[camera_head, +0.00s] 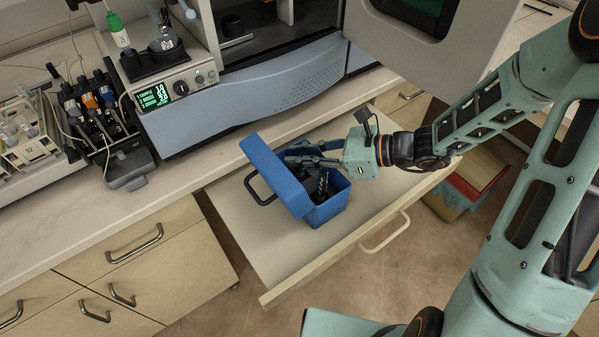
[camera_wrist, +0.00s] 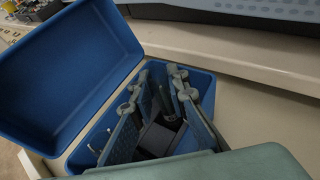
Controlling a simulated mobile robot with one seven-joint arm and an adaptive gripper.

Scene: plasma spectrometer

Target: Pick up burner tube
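A blue box (camera_head: 279,172) stands in the open drawer with its lid raised. It also shows in the wrist view (camera_wrist: 72,76), lid to the left. My gripper (camera_head: 303,160) reaches over the box from the right. In the wrist view the two fingers (camera_wrist: 162,74) are apart, over or inside the box, and nothing is visibly clamped between them. Dark and grey parts lie in the box, including a small upright cylindrical piece (camera_wrist: 165,99) seen between the fingers. I cannot tell for sure which part is the burner tube. My fingers hide some of the contents.
The pulled-out drawer (camera_head: 285,255) has bare floor around the box. The worktop (camera_head: 170,190) and the spectrometer (camera_head: 265,95) lie behind it. The instrument's open door (camera_head: 430,50) hangs near my arm. A rack of bottles (camera_head: 95,110) stands at left.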

